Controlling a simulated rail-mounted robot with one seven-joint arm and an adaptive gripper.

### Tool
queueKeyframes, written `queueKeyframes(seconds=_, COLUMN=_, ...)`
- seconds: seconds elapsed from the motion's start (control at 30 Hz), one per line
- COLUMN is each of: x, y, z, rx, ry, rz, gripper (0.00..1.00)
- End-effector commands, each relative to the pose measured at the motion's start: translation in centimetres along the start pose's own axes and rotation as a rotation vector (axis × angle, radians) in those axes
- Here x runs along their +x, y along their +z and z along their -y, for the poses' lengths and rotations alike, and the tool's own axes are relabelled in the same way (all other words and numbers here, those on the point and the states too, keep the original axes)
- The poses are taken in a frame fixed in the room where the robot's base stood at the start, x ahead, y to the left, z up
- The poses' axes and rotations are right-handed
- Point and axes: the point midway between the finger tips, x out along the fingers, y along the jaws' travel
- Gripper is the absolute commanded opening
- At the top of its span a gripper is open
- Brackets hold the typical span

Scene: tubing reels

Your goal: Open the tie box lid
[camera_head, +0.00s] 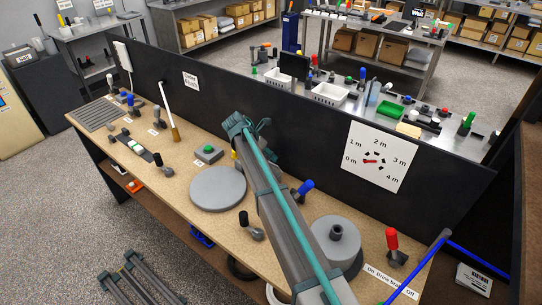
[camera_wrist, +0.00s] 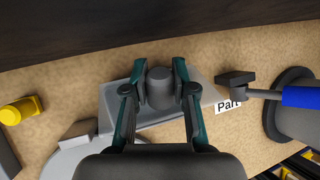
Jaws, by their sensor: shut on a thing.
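In the wrist view, a grey rectangular lid or box top (camera_wrist: 115,97) with a short dark grey round knob (camera_wrist: 160,85) lies on the tan bench. I take it to be the tie box; no name on it is readable. My gripper (camera_wrist: 160,92) is shut on the knob, one teal-and-grey finger at each side. I cannot tell whether the lid is raised from its box. In the head view my arm hides the box and most of the gripper.
A blue-handled lever (camera_wrist: 300,97) is close at right, beside a "Part" label (camera_wrist: 228,106). A yellow knob (camera_wrist: 22,110) is at left. In the head view, a grey disc (camera_head: 217,188), a grey reel (camera_head: 335,244) and a red-handled lever (camera_head: 392,240) stand on the bench. A dark panel (camera_head: 300,125) runs behind.

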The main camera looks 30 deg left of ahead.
Motion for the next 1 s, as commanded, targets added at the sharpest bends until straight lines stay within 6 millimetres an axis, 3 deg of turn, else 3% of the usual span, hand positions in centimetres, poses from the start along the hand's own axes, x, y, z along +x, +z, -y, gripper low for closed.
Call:
queueKeyframes(seconds=0.03, x=0.0, y=0.0, z=0.0, rx=-0.001, ry=0.0, rz=0.0, gripper=0.29)
queueKeyframes(seconds=0.2, x=0.0, y=0.0, z=0.0, rx=0.0, ry=0.0, rz=0.0, gripper=0.53)
queueKeyframes(seconds=0.57, x=-0.4, y=0.0, z=0.0, rx=0.0, ry=0.001, rz=0.001, gripper=0.53)
queueKeyframes(seconds=0.77, x=-2.8, y=0.0, z=0.0, rx=0.0, ry=0.001, rz=0.001, gripper=0.53)
queueKeyframes(seconds=1.0, x=-7.5, y=0.1, z=0.0, rx=0.0, ry=0.002, rz=0.001, gripper=0.53)
